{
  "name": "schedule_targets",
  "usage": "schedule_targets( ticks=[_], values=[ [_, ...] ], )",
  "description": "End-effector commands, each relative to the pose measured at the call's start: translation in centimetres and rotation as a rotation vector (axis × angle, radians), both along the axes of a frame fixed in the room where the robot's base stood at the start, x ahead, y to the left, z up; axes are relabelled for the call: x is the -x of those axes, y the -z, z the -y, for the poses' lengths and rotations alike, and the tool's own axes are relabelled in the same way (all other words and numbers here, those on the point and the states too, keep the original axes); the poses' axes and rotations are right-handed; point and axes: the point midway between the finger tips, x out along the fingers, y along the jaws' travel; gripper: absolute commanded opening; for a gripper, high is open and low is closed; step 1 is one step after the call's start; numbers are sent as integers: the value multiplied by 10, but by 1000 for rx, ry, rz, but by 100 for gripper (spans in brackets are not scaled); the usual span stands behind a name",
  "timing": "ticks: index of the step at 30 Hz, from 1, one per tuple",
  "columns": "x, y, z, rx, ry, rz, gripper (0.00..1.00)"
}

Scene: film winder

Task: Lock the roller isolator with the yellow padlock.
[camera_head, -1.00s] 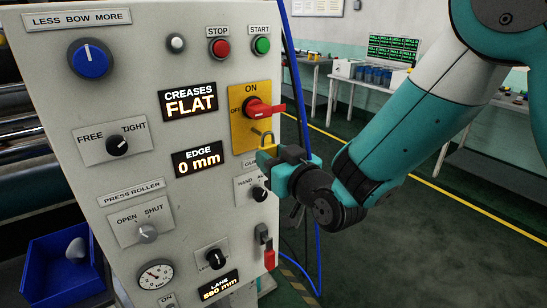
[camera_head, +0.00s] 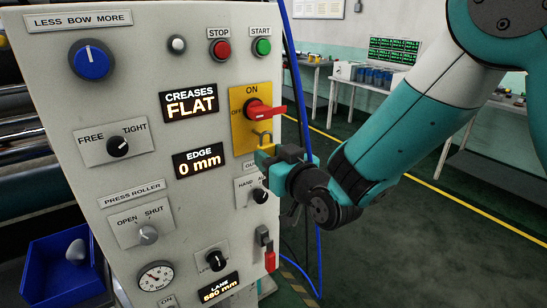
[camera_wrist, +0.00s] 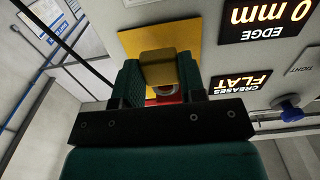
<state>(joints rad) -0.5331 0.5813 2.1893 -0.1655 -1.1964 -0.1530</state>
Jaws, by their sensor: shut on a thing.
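The roller isolator is a yellow plate (camera_head: 236,96) with a red rotary handle (camera_head: 266,110) on the panel's right side. The handle's lever points right, with ON above it and OFF to its left. My gripper (camera_head: 266,156) is shut on the yellow padlock (camera_wrist: 158,66), just below the handle at the plate's lower edge. The padlock's shackle (camera_head: 265,138) points up in the head view. It is close to a small peg under the handle; I cannot tell whether it passes through anything. In the wrist view the padlock body hides most of the handle.
The panel face (camera_head: 110,190) carries knobs, buttons and displays close to my gripper. A red-and-grey switch (camera_head: 267,248) sits below it. A blue cable (camera_head: 299,90) hangs just right of the panel. A blue bin (camera_head: 62,272) stands lower left.

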Motion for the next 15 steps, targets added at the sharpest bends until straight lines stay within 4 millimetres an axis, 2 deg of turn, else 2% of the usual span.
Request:
schedule_targets(
  ticks=[15],
  values=[
    [-15, 0, -10, 1, -1, -1, 13]
  ],
)
